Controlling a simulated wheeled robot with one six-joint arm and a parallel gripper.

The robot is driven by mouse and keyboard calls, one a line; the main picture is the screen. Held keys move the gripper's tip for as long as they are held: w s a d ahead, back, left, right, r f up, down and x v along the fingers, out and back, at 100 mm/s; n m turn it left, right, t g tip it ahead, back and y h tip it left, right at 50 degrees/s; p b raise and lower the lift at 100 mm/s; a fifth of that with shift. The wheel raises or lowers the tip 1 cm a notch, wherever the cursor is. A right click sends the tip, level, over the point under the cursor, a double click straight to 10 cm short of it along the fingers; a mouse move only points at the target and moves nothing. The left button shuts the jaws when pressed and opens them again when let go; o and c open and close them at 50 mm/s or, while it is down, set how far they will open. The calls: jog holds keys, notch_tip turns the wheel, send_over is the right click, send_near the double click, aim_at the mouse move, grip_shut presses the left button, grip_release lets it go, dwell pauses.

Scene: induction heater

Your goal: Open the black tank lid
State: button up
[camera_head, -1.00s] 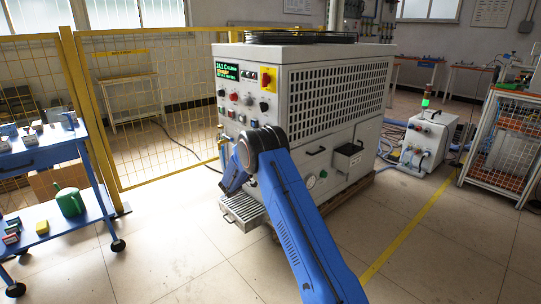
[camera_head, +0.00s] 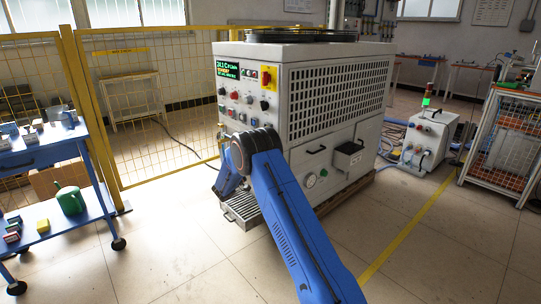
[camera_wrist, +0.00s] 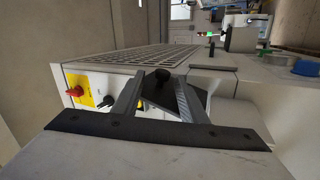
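In the head view my blue arm reaches to the front of the white heater cabinet (camera_head: 335,95). The gripper itself is hidden there behind the arm, and I cannot make out the lid.
The front panel has a yellow plate with a red switch (camera_head: 265,78) and several knobs. A grey slatted step (camera_head: 241,209) juts out low at the front. A blue cart (camera_head: 45,155) stands left, before a yellow fence (camera_head: 140,110).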

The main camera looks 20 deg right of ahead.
jog(key=v, duration=1.3)
jog(key=shift+a, duration=0.3)
jog(key=shift+f, duration=0.15)
jog(key=shift+c, duration=0.6)
